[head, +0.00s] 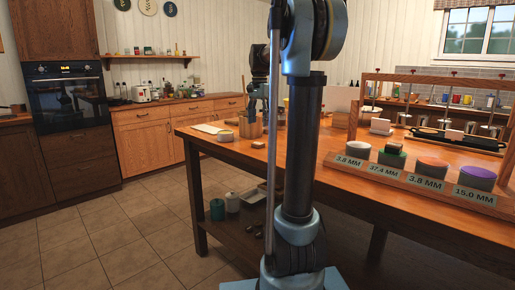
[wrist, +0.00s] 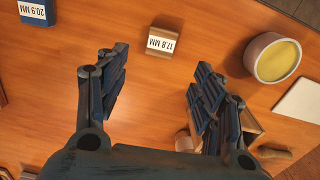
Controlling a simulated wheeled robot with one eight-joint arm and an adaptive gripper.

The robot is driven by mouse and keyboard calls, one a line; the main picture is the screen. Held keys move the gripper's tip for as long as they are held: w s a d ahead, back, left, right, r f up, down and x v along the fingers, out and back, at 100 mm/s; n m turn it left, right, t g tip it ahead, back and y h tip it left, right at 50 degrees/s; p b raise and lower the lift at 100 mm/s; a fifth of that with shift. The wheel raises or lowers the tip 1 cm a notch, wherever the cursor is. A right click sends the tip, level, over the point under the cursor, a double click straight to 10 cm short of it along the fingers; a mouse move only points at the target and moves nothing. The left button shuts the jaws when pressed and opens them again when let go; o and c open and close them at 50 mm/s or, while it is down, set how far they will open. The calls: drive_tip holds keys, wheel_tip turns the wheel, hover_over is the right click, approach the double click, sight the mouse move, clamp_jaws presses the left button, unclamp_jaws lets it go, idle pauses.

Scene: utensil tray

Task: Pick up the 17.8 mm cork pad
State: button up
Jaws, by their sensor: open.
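The cork pad (wrist: 163,34) is a small tan block with a white label reading 17.8 MM. In the wrist view it lies on the wooden table (wrist: 60,90), at upper middle. My gripper (wrist: 158,70) is open and empty. Its two dark fingers are spread to the left and right, and the pad shows beyond their tips, between them in the picture. I see no contact. In the head view my gripper (head: 253,108) hangs over the far left part of the table, partly hidden by my arm.
In the wrist view, a blue block (wrist: 36,10) labelled 20.9 MM lies upper left and a round yellow-topped container (wrist: 273,58) right. A wooden piece (wrist: 250,128) is partly hidden behind the right finger. In the head view, a labelled rack (head: 420,186) stands front right.

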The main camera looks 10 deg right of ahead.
hover_over(258, 143)
drive_tip(key=f, duration=0.4)
drive_tip(key=shift+w+d, duration=0.3)
drive_tip(key=shift+d, duration=0.05)
drive_tip(key=shift+s+a+f, duration=0.1)
drive_tip(key=shift+a+f, duration=0.05)
drive_tip(key=shift+f, duration=1.2)
drive_tip(key=shift+s+a+f, duration=0.1)
drive_tip(key=shift+a+f, duration=0.05)
drive_tip(key=shift+f, duration=1.2)
drive_tip(key=shift+c, duration=0.3)
drive_tip(key=c, duration=0.8)
